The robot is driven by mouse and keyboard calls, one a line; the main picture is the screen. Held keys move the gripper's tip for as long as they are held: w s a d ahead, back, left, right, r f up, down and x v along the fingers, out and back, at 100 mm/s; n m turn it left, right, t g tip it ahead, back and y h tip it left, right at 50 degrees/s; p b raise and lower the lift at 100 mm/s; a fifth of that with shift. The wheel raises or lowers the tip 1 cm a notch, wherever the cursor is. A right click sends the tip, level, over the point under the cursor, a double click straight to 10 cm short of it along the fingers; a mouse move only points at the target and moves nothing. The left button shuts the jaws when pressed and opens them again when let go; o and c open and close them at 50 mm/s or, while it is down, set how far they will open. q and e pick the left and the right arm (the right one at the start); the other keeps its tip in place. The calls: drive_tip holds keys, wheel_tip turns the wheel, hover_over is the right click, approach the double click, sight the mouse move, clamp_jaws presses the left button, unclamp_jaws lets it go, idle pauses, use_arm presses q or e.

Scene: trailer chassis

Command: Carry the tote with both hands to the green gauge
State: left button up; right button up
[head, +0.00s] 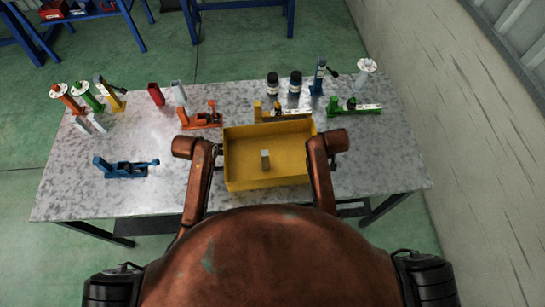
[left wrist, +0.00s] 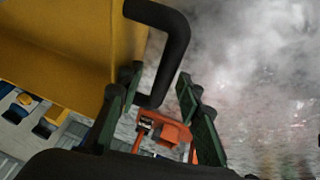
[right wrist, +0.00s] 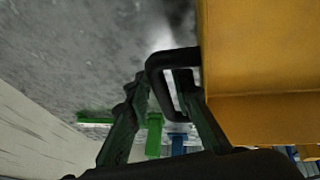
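The yellow tote (head: 240,178) is at the table's front, right of the middle, with a small grey block (head: 265,159) inside. My left gripper (left wrist: 157,78) is open, its fingers either side of a black tote handle (left wrist: 172,45), with a gap showing. My right gripper (right wrist: 162,78) is open around the other black handle (right wrist: 157,65), also with a gap. A green stand with a white round dial (head: 86,92) is at the back left, between similar orange (head: 68,100) and yellow (head: 112,98) stands.
A blue tool (head: 127,169) lies front left and an orange tool (head: 202,118) behind the tote's left. A yellow tool (head: 282,112), dark jars (head: 295,82) and a green tool (head: 352,107) stand behind and right. The table's (head: 75,200) left front corner is clear.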

use_arm(q)
drive_tip(key=shift+c, duration=0.2)
drive_tip(key=c, duration=0.5)
use_arm(e)
drive_tip(key=c, duration=0.5)
use_arm(q)
clamp_jaws()
use_arm(e)
clamp_jaws()
use_arm(q)
drive_tip(key=shift+r, duration=0.1)
